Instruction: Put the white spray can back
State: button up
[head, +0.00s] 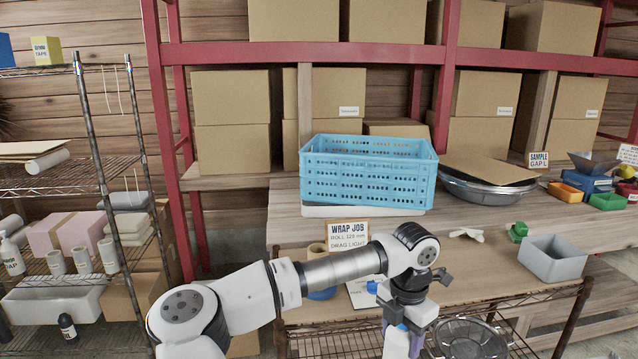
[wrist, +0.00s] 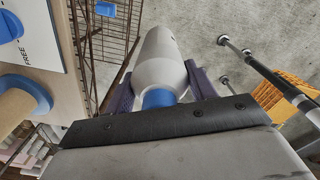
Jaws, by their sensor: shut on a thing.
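My gripper (head: 403,318) hangs at the front edge of the wooden table, its purple fingers pointing down. It is shut on the white spray can (head: 396,344), whose lower part is cut off by the frame's bottom edge. In the wrist view the can's pale grey-white body (wrist: 162,58) and blue top (wrist: 159,98) sit between the two purple fingers of my gripper (wrist: 163,85). The can is clear of the table top, in front of it. Where the can belongs is not marked in either view.
A blue crate (head: 368,178) stands on the table behind my arm. A grey bin (head: 552,258) is at the table's right. A metal bowl (head: 468,340) sits on the wire shelf below. The left wire rack holds a white spray bottle (head: 12,256) and a dark bottle (head: 67,327).

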jog(key=w+a+f+m, duration=0.2)
jog(key=a+f+m, duration=0.35)
jog(key=f, duration=0.35)
jog(key=w+a+f+m, duration=0.2)
jog(key=a+f+m, duration=0.4)
jog(key=f, duration=0.4)
jog(key=s+a+f+m, duration=0.2)
jog(key=f+m, duration=0.5)
jog(key=f, duration=0.1)
jog(key=s+a+f+m+b, duration=0.1)
jog(key=s+a+f+m, duration=0.1)
jog(key=f+m, duration=0.4)
jog(key=shift+a+f+m, duration=0.2)
jog(key=shift+f+m, duration=0.15)
jog(key=shift+f, duration=0.85)
jog(key=shift+a, duration=0.1)
